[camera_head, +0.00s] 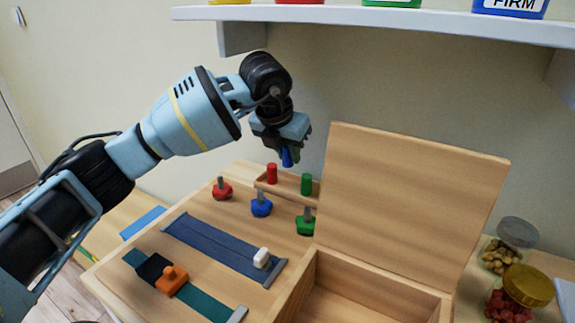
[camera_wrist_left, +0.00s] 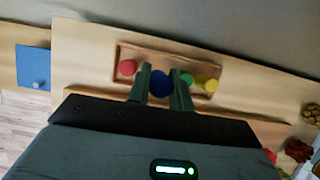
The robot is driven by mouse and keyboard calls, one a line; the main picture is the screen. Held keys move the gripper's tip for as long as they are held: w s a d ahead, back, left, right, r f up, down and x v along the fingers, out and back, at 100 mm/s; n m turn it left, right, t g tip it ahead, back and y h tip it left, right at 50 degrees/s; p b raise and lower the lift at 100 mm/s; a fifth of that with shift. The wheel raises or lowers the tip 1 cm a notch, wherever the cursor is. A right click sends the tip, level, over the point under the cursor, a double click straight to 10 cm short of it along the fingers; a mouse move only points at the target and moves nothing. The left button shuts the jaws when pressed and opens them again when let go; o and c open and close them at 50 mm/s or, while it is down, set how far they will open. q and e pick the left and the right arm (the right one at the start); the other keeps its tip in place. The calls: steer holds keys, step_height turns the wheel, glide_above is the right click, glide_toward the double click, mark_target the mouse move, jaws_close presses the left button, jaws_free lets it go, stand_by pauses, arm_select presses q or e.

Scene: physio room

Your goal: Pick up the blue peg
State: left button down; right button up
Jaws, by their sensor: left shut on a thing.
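The blue peg (camera_head: 287,157) is between the fingers of my left gripper (camera_head: 283,147), which is shut on it. In the head view the peg's lower end shows below the fingers, above the wooden peg rack (camera_head: 262,185). In the left wrist view the round blue peg top (camera_wrist_left: 161,83) sits between the two fingers. The red peg (camera_head: 272,173) and green peg (camera_head: 306,184) stand upright in the rack. The wrist view also shows a yellow peg (camera_wrist_left: 211,85). My right gripper is not in view.
Red (camera_head: 222,190), blue (camera_head: 261,205) and green (camera_head: 306,222) knobs sit on the board in front of the rack. An open wooden box with raised lid (camera_head: 405,200) stands right. A shelf (camera_head: 380,17) hangs above. Jars (camera_head: 528,286) stand far right.

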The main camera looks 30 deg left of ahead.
arm_select(q)
steer(key=s, duration=1.3)
steer(key=s+d, duration=0.1)
steer(key=s, duration=0.5)
steer(key=shift+s+r, duration=0.3)
